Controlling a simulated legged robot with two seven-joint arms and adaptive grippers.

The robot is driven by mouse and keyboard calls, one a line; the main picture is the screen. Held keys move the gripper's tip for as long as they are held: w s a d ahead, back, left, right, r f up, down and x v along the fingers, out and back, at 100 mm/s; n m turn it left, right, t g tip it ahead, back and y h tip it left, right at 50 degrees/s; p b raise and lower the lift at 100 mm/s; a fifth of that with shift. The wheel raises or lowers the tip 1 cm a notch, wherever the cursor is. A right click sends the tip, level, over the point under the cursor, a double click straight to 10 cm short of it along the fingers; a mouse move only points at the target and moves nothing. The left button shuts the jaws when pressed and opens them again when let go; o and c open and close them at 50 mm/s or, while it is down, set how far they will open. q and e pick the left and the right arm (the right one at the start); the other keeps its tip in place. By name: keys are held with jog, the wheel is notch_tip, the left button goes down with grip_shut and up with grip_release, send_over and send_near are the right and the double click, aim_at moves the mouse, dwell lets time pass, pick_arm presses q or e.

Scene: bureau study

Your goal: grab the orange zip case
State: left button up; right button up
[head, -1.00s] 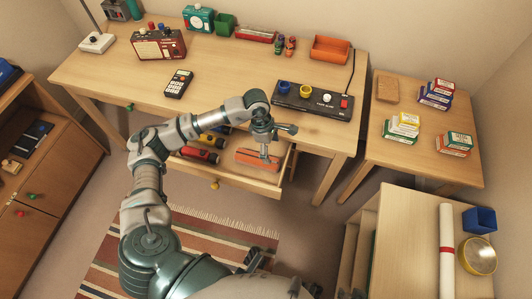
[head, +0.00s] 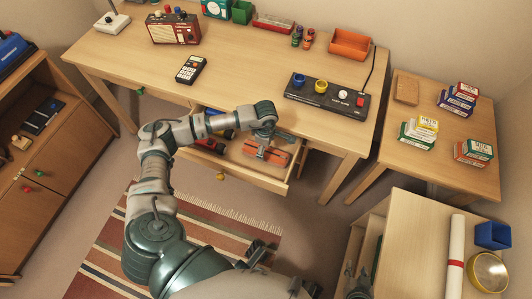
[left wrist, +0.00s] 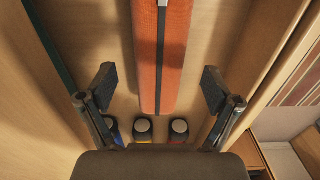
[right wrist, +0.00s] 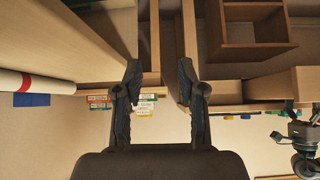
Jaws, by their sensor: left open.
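The orange zip case (head: 279,157) lies in the open desk drawer, partly hidden by my left gripper in the head view. In the left wrist view the case (left wrist: 176,60) is long, with a dark zip line along its middle. My left gripper (left wrist: 158,88) is open over the drawer. Its fingers stand apart on either side of the case's near end, and I see no contact. My right gripper (right wrist: 159,82) is open and empty in the right wrist view, away from the drawer.
The open drawer (head: 250,176) also holds several torch-like items (left wrist: 143,130) beside the case. Its walls are close around my left gripper. The desk (head: 235,82) above carries a black switch panel (head: 325,97) and a remote (head: 191,69). A low cabinet (head: 425,225) stands at right.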

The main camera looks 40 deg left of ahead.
pick_arm(q)
notch_tip(320, 180, down, 4)
jog(key=shift+a+f+b, duration=0.1)
jog(key=shift+f+b, duration=0.1)
jog(key=shift+b, duration=0.2)
jog(key=shift+r, duration=0.1)
pick_arm(e)
jog(key=w+t, duration=0.1)
jog(key=w+a+r+t, duration=0.1)
jog(key=shift+w+r, duration=0.3)
jog(key=shift+w, duration=0.05)
pick_arm(q)
jog(key=c, duration=1.3)
pick_arm(e)
jog(key=shift+f, duration=0.1)
